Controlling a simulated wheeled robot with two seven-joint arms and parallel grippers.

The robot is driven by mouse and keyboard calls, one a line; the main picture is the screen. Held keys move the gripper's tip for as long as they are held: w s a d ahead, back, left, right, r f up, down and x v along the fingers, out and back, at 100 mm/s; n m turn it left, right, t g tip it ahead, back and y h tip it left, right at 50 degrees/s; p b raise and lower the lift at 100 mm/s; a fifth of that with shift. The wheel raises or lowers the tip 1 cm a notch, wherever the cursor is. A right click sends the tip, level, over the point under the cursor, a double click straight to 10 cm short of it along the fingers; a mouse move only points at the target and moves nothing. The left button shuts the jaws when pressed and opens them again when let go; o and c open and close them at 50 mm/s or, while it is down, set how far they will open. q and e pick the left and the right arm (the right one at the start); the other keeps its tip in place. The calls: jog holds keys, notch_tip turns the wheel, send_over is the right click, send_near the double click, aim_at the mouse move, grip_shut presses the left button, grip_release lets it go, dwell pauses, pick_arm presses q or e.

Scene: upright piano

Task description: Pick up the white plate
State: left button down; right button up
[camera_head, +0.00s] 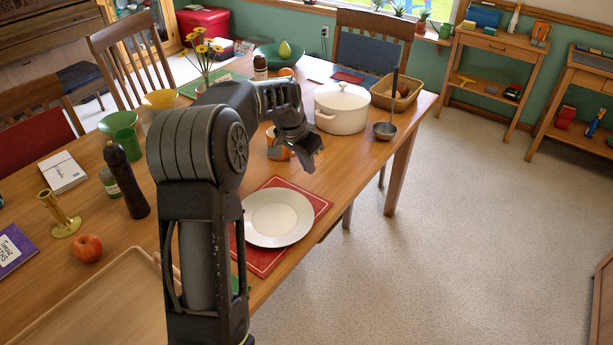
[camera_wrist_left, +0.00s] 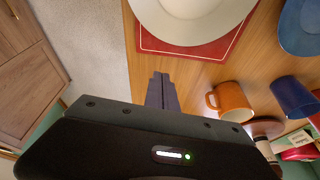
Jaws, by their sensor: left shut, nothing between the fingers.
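The white plate (camera_head: 278,218) lies flat on a red placemat (camera_head: 320,206) at the table's front edge. In the left wrist view the plate (camera_wrist_left: 195,15) is at the top, partly cut off by the frame, with the mat (camera_wrist_left: 215,49) under it. My left gripper (camera_head: 311,158) is above the table, beyond the plate toward the white pot in the head view, and apart from the plate. Its fingers (camera_wrist_left: 162,90) are shut and empty in the left wrist view. My right gripper is not in view.
An orange mug (camera_head: 277,151) stands close beside my left gripper. A white pot (camera_head: 341,112), a ladle (camera_head: 385,130) and a basket (camera_head: 397,91) are farther back. Open floor lies right of the table.

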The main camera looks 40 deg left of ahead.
aim_at(295, 209)
pick_arm(q)
jog(key=x, duration=0.8)
jog(key=shift+f+p, duration=0.3)
jog(key=shift+p, duration=0.05)
jog(key=shift+f, duration=0.35)
jog(key=s+p, duration=0.1)
jog(key=s, duration=0.2)
jog(key=shift+s+a, duration=0.15)
jog(key=shift+s, duration=0.1)
jog(key=shift+s+a, duration=0.1)
jog(key=shift+s, duration=0.2)
jog(key=s+b, duration=0.1)
jog(key=s, duration=0.1)
jog(key=s+b, duration=0.1)
jog(key=s, duration=0.1)
jog(key=shift+a+f, duration=0.15)
jog(key=shift+a, duration=0.05)
jog(key=shift+s, duration=0.5)
